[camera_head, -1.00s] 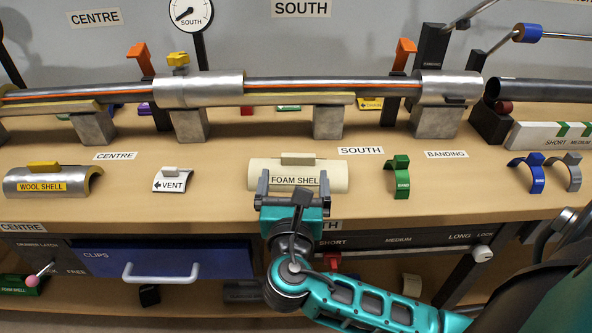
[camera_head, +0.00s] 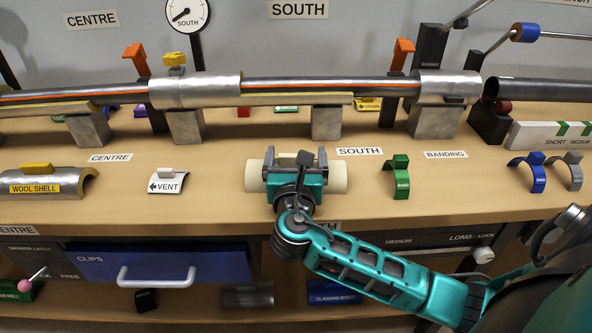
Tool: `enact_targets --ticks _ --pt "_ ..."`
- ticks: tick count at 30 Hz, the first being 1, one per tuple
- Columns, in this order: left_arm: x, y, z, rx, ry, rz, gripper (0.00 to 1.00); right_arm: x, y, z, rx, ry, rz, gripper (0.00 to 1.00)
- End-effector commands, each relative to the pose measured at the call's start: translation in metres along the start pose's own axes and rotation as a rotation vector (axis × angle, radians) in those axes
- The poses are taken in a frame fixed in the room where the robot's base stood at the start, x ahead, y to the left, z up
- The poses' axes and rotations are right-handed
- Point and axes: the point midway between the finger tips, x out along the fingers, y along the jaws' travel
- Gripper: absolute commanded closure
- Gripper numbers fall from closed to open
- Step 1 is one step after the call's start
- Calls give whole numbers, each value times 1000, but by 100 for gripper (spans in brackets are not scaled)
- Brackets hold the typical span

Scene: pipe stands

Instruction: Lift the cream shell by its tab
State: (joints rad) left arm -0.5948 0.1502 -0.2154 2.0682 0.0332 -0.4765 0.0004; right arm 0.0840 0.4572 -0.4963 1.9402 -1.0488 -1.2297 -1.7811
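The cream shell (camera_head: 337,178) lies on the bench below the pipe, under the SOUTH label. My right gripper (camera_head: 295,158) is over the middle of the shell, its two fingers spread to the left and right of the shell's tab. The gripper hides the shell's label and most of its tab, and I cannot see contact between fingers and tab. The fingers look apart. My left gripper is not in view.
A green band clip (camera_head: 401,178) stands to the right of the shell, and a white vent piece (camera_head: 169,181) lies to the left. The pipe (camera_head: 320,86) runs behind on metal stands (camera_head: 327,122). A blue drawer (camera_head: 220,263) is below the bench front.

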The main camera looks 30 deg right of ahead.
Motion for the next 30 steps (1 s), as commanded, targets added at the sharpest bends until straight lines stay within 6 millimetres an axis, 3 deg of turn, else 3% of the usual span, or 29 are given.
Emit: enact_targets --ticks 2,14,23,30 --pt "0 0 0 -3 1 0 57 0 0 0 0 0 0 13" --pt "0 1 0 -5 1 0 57 0 0 0 0 0 0 52" --pt "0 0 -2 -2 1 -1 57 0 0 3 1 -1 0 52" --pt "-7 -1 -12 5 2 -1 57 0 0 32 4 -3 0 52"
